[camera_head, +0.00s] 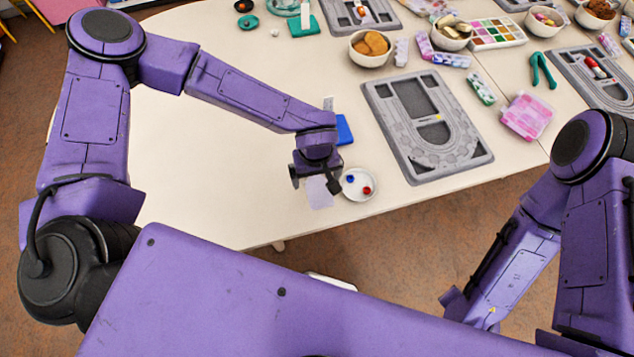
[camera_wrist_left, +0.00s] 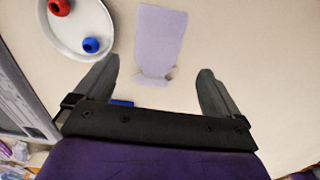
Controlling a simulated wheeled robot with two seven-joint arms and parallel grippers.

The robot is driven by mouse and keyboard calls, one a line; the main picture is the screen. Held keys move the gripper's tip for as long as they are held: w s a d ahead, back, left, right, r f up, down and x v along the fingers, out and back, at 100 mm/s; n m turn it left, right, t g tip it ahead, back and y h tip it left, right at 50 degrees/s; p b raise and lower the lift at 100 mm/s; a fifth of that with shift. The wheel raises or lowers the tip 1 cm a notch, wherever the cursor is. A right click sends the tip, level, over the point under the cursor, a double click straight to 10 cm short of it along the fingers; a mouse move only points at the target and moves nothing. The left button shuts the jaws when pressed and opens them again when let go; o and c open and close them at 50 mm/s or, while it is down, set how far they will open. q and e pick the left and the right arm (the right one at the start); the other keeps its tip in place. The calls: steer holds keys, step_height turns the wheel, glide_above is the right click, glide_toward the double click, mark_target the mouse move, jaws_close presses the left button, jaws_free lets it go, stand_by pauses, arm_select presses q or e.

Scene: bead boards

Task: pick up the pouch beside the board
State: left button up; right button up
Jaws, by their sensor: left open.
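The pouch (camera_wrist_left: 161,42) is a flat pale lavender packet with a gathered neck, lying on the cream table. In the head view the pouch (camera_head: 319,194) lies near the table's front edge, partly hidden by my left gripper. My left gripper (camera_head: 315,184) is above it, open and empty. In the left wrist view the pouch lies ahead of my left gripper (camera_wrist_left: 158,70), roughly between the lines of its fingers, with its neck towards me. The grey bead board (camera_head: 427,122) lies to the right of the pouch, beyond a white dish. My right gripper does not show.
The white dish (camera_head: 356,187) with a red and a blue bead sits close beside the pouch. A blue item (camera_head: 344,130) lies just behind my left gripper. A pink box (camera_head: 527,115) and bowls stand farther off. The table's left part is clear.

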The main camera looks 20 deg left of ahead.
mark_target(317, 185)
arm_select(q)
steer(key=f, duration=0.2)
steer(key=w+f+p, duration=0.1)
steer(key=f, duration=0.2)
steer(key=shift+w, duration=0.2)
steer(key=shift+s+r, duration=0.15)
steer(key=shift+c, duration=0.8)
steer(key=c, duration=0.9)
steer(key=shift+c, duration=0.2)
